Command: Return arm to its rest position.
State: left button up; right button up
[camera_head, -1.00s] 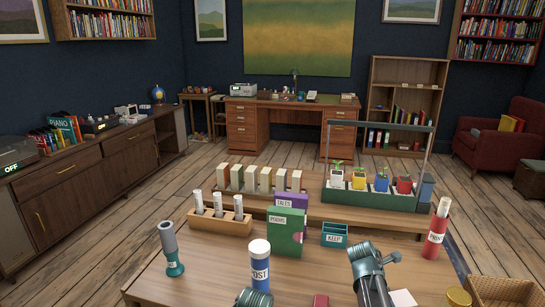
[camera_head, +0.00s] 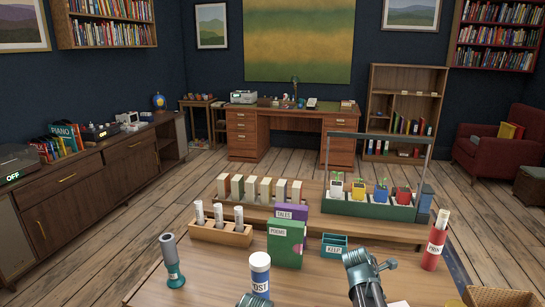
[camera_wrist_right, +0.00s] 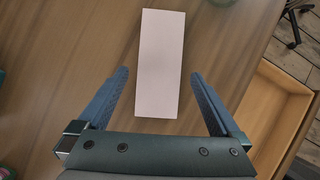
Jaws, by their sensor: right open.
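My right arm (camera_head: 366,275) reaches over the wooden table at the bottom of the head view; its fingers are hidden there. In the right wrist view my right gripper (camera_wrist_right: 160,75) is open and empty, with its two blue fingers apart. A pale, blank rectangular card or block (camera_wrist_right: 160,60) lies on the wood below it, lined up with the gap between the fingers. I cannot tell whether they touch it. Only a small piece of my left arm (camera_head: 256,299) shows at the bottom edge; its gripper is out of view.
A white-capped blue POST tube (camera_head: 260,275), a green POEMS book (camera_head: 285,243), a teal KEEP box (camera_head: 334,246) and a red tube (camera_head: 435,245) stand around the right arm. A wicker basket (camera_head: 500,298) is at bottom right.

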pick_arm(q)
notch_tip(320, 180, up, 7)
jog(key=p, duration=0.6)
pick_arm(e)
jog(key=w+v, duration=0.1)
jog(key=v, duration=0.7)
pick_arm(q)
notch_tip(320, 180, down, 11)
jog(key=b, duration=1.1)
pick_arm(e)
jog(key=x, duration=0.8)
jog(key=s+x, duration=0.1)
jog(key=x, duration=0.3)
jog(key=shift+f, duration=0.2)
notch_tip(320, 180, up, 5)
jog(key=p, duration=0.4)
jog(key=shift+f+p, duration=0.25)
jog(key=shift+p, duration=0.1)
pick_arm(q)
notch_tip(320, 180, up, 6)
jog(key=shift+f+p, duration=0.2)
jog(key=shift+p, duration=0.25)
pick_arm(e)
jog(key=s+a, duration=0.3)
jog(key=s, duration=0.1)
jog(key=s+a, duration=0.4)
jog(key=s+a+r, duration=0.1)
jog(key=s+a, duration=0.2)
jog(key=shift+s+a, duration=0.4)
jog(key=shift+f, duration=0.1)
